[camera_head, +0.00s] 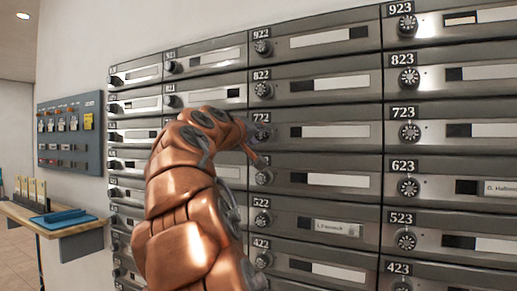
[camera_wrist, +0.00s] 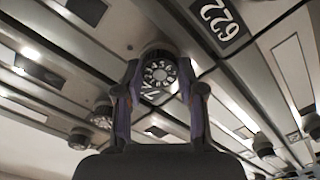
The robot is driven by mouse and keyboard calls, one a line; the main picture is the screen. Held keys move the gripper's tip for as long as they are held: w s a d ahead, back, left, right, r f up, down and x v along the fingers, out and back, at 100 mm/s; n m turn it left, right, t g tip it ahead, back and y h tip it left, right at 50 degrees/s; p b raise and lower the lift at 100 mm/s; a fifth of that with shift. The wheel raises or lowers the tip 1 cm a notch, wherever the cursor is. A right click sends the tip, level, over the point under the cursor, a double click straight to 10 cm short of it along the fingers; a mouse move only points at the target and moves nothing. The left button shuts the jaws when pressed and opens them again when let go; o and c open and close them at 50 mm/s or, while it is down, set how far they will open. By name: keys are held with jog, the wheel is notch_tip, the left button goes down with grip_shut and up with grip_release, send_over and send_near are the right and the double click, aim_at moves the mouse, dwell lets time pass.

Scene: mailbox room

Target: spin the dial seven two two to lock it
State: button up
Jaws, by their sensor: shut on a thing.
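The 722 dial (camera_wrist: 160,73) is a round dark knob with white digits on its face. In the wrist view, my gripper (camera_wrist: 160,88) has one finger on each side of it, shut on its rim. The white-on-black 622 plate (camera_wrist: 215,22) shows rotated just beyond this dial. In the head view, my gripper (camera_head: 258,146) is at the 722 box (camera_head: 320,131), right below its number plate (camera_head: 260,118). My fingers and wrist partly cover the dial there. Which digit is at the dial's mark cannot be told.
Rows of metal mailboxes with similar dials surround it, including the 822 dial (camera_head: 263,89) above and the 622 dial (camera_head: 264,177) below.

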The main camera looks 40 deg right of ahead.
jog(key=m+b, duration=0.4)
jog(key=m, duration=0.1)
jog(key=shift+f, duration=0.15)
jog(key=shift+m, duration=0.3)
dwell(0.3)
jog(key=shift+r, duration=0.2)
jog(key=o, duration=1.1)
jog(key=shift+o, duration=0.2)
jog(key=shift+a, duration=0.1)
jog(key=v, duration=1.1)
jog(key=shift+a, duration=0.4)
jog(key=shift+s, duration=0.1)
